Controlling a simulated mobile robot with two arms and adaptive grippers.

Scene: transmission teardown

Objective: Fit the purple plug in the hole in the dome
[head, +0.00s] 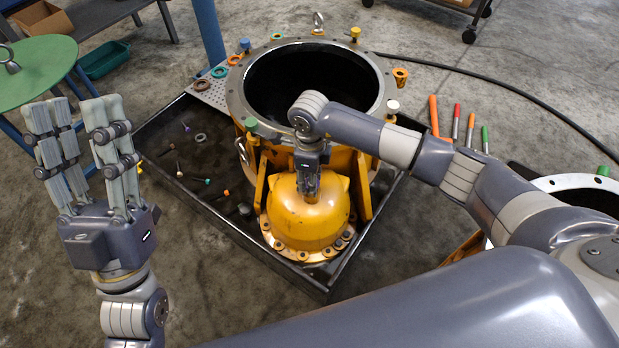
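The yellow dome (325,215) bulges from the front of the large yellow housing, ringed by a bolted flange. My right gripper (307,197) points down at the top of the dome, and its fingertips are at or just above the surface. Its fingers look close together, but they are too small to tell whether they hold anything. My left gripper (72,105) is raised at the left, fingers up, apart and empty, far from the dome.
The housing (236,95) stands in a black tray (265,262) with several small loose parts at its left. A green round table (35,70) is at the far left. Several coloured-handled tools (456,120) lie on the floor at right, near a black cable (500,82).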

